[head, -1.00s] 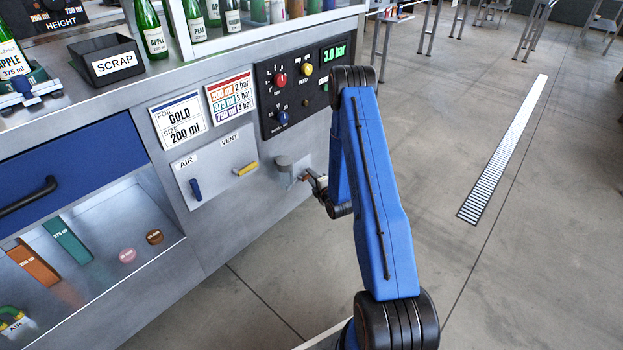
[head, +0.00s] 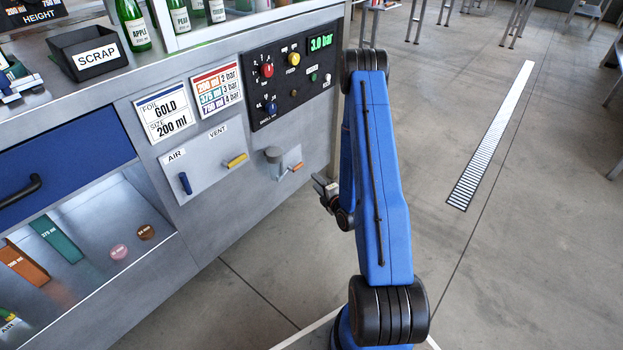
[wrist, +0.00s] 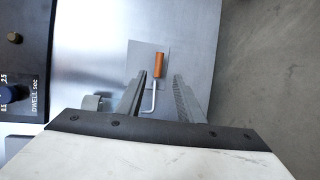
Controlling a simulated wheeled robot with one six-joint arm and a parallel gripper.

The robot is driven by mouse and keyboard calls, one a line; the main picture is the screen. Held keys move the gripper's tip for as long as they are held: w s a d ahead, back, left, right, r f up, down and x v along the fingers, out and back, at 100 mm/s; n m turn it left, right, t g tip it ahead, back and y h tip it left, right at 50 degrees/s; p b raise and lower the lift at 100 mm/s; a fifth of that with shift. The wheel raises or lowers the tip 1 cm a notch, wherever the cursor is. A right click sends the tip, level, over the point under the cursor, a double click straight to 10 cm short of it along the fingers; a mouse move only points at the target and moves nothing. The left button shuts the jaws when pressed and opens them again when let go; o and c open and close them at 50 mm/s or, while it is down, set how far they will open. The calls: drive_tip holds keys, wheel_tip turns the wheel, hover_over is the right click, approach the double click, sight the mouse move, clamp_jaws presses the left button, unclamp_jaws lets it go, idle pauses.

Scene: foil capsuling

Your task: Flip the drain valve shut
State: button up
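The valve with the orange handle (head: 296,167) sits on a small plate on the machine's front, beside a grey cylinder (head: 273,156). No drain label is readable near it. In the wrist view its orange grip (wrist: 160,64) shows on a bent pale rod, in line with the gap between my fingers. My gripper (head: 323,187) is right of and a little below the handle in the head view, apart from it. In the wrist view my gripper (wrist: 161,80) is open, with nothing between the fingertips that I can see it holding.
A plate left of the valve carries a blue AIR lever (head: 185,183) and a yellow VENT lever (head: 236,160). The control panel (head: 290,80) with knobs and a 3.0 bar display is above. Open floor (head: 500,260) lies to the right.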

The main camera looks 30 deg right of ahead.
drive_tip(key=shift+s+r, duration=0.25)
drive_tip(key=shift+s, duration=1.05)
drive_tip(key=w+a+r+m+g, duration=0.1)
drive_tip(key=a+r+m+g, duration=0.15)
drive_tip(key=r, duration=0.65)
drive_tip(key=w+a+r+m+g, duration=0.2)
drive_tip(key=r+m, duration=0.1)
drive_tip(key=r, duration=0.6)
drive_tip(key=s+a+r+m+g, duration=0.25)
drive_tip(key=s+a+r, duration=0.2)
drive_tip(key=r, duration=0.25)
drive_tip(key=s+a+r+m+g, duration=0.1)
drive_tip(key=s+a+r+m, duration=0.2)
drive_tip(key=s, duration=0.8)
drive_tip(key=s+a+r+m+g, duration=0.1)
drive_tip(key=s+a+r+m, duration=0.2)
drive_tip(key=s+r, duration=0.4)
drive_tip(key=s+a+r+m+g, duration=0.2)
drive_tip(key=s+a+r+m, duration=0.2)
drive_tip(key=s, duration=1.1)
drive_tip(key=shift+s+a+r+y, duration=0.15)
drive_tip(key=shift+a+r+y, duration=0.25)
drive_tip(key=shift+a+r, duration=0.25)
drive_tip(key=shift+c, duration=0.3)
